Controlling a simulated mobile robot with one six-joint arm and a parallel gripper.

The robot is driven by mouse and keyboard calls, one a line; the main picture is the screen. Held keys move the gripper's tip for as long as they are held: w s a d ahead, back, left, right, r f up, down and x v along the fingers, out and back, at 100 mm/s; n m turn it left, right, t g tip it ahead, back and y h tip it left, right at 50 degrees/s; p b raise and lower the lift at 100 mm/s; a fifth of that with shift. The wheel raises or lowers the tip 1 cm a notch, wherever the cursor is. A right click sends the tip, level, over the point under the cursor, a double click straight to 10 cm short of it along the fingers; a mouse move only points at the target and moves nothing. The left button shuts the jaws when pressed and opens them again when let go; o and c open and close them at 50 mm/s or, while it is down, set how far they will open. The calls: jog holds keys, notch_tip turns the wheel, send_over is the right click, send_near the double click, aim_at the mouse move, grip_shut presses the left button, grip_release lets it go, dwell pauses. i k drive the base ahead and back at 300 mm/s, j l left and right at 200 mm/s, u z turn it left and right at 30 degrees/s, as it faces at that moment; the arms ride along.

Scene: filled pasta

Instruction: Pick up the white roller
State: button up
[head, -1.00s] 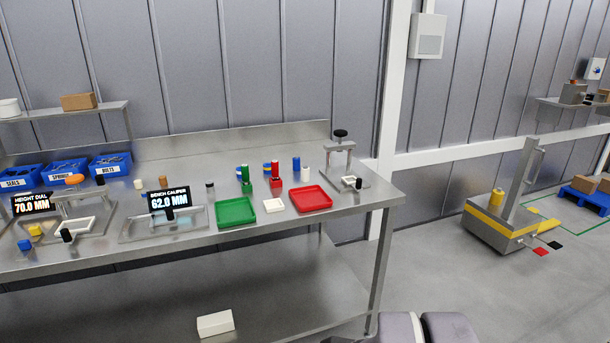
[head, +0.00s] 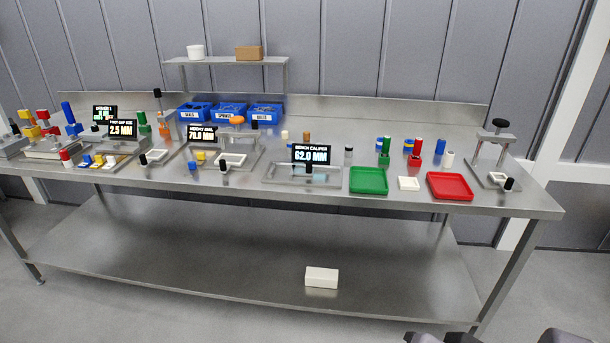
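A small white cylinder (head: 448,159), which looks like the white roller, stands upright on the steel bench at the right. It is beside a taller blue cylinder (head: 440,147) and behind the red tray (head: 450,198). A cream cylinder (head: 284,135) stands further left, behind the bench caliper (head: 303,175). My gripper is not in view; only grey parts, probably of my own arm, show at the bottom right edge.
A green tray (head: 368,191) and a white square dish (head: 408,184) lie left of the red tray. A press-like stand (head: 494,150) is at the bench's right end. Blue bins (head: 230,112) stand at the back. A white box (head: 321,277) lies on the lower shelf.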

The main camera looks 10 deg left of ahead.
aim_at(449, 158)
jog(key=i+l+u, duration=0.15)
jog(key=i+l, duration=0.15)
jog(key=i+l+u, duration=0.2)
jog(key=i+l, duration=0.2)
jog(key=i+l+u, duration=0.15)
jog(key=i+l, duration=0.25)
jog(key=i+l+u, duration=0.2)
jog(key=i+l, duration=0.2)
jog(key=i+l+u, duration=0.15)
jog(key=i+l, duration=0.15)
jog(key=l, duration=0.3)
